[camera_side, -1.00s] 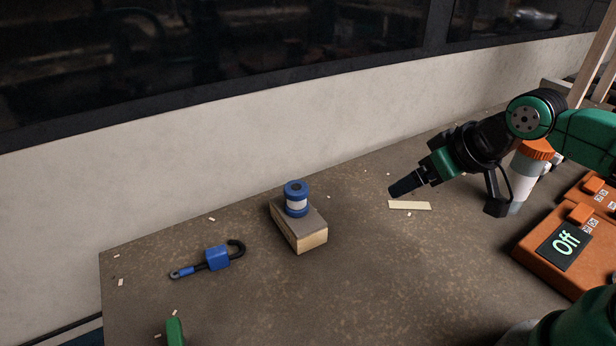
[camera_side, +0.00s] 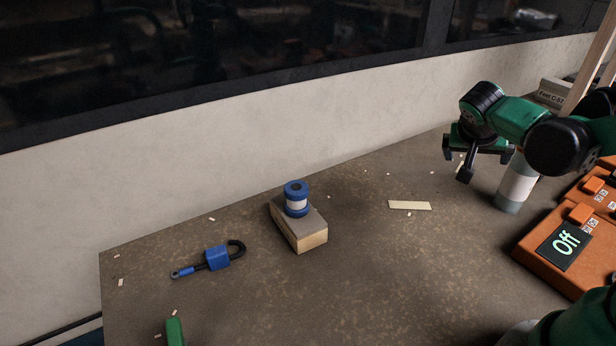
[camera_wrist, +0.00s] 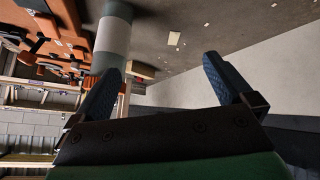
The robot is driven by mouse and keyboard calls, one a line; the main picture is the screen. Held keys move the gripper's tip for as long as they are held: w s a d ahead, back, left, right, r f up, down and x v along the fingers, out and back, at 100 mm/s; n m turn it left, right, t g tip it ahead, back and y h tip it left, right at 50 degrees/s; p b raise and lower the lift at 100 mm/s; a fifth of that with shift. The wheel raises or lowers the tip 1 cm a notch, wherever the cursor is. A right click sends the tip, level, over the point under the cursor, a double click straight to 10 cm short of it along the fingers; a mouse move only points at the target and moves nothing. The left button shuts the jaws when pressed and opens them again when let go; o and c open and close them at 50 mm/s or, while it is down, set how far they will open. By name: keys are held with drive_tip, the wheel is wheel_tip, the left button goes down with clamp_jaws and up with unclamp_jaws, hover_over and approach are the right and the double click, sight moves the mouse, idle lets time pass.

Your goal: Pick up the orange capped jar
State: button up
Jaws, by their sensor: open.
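The jar (camera_side: 517,185) stands upright at the right of the table, grey with a white label band; its orange cap is hidden behind my arm in the side view. In the wrist view the jar (camera_wrist: 112,40) is at the upper left, beside the left fingertip, not between the fingers. My gripper (camera_side: 478,155) is just left of the jar in the side view, at about the height of its upper part. In the wrist view my gripper (camera_wrist: 160,63) is open with nothing between its fingers. I cannot tell whether the left finger touches the jar.
A blue spool (camera_side: 296,199) on a wood block (camera_side: 300,228) and a blue padlock-like item (camera_side: 217,258) are farther left. The table between is mostly clear.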

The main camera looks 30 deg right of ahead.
sight(520, 177)
drive_tip(key=s+d+m+g+h, duration=0.2)
drive_tip(key=d+m, duration=0.2)
drive_tip(key=d, duration=0.2)
drive_tip(key=s+d+f+m+g+h, duration=0.1)
drive_tip(key=s+d+m+g+h, duration=0.1)
drive_tip(key=d+m, duration=0.3)
drive_tip(key=shift+d+f+m+g+h, duration=0.3)
drive_tip(key=shift+d+g+h, duration=0.35)
drive_tip(key=shift+d, duration=0.6)
drive_tip(key=shift+s, duration=0.1)
clamp_jaws()
drive_tip(key=shift+r, duration=0.25)
